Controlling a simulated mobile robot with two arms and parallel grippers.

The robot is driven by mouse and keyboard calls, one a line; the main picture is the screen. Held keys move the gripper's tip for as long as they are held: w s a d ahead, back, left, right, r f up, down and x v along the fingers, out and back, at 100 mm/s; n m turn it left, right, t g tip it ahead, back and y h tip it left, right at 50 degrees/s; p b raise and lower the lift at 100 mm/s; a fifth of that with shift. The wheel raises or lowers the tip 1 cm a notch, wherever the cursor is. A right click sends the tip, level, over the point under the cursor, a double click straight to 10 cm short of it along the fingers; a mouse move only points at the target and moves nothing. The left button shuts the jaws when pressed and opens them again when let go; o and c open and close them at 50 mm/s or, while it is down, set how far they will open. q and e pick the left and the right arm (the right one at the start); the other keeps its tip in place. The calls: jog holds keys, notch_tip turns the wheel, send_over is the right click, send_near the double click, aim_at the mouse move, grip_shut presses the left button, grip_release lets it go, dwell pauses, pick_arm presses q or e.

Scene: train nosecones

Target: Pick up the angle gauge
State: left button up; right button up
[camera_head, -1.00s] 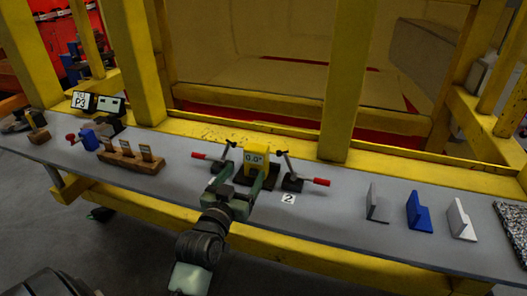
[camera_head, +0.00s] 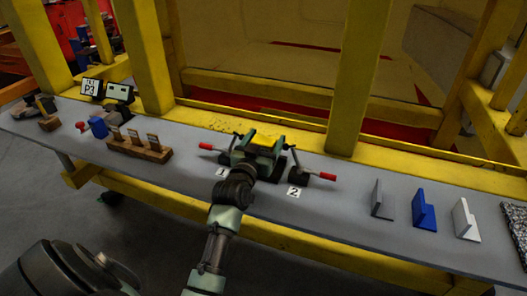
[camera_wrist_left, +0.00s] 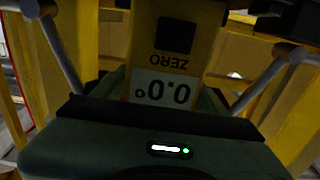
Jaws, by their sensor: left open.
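The angle gauge is a yellow block with a display reading 0.0° and a ZERO marking. It fills the upper middle of the left wrist view (camera_wrist_left: 205,45), upside down, close in front of my gripper. In the head view it is almost wholly hidden behind my left gripper (camera_head: 262,148), with only a little yellow (camera_head: 265,141) showing between the green fingers. My left gripper is open, with its fingers around or right beside the gauge; I cannot tell whether they touch it. My right gripper is not in view.
Toggle clamps with red handles stand left (camera_head: 208,147) and right (camera_head: 325,176) of the gauge, close to my fingers. Grey, blue (camera_head: 422,213) and white angle blocks stand farther right on the grey table (camera_head: 340,205). A wooden block (camera_head: 138,150) stands left. Yellow posts rise behind.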

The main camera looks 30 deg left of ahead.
pick_arm(q)
jog(key=shift+w+a+f, duration=0.1)
jog(key=shift+w+a, duration=0.05)
jog(key=shift+w, duration=0.45)
jog(key=shift+s, duration=0.1)
jog(key=c, duration=1.4)
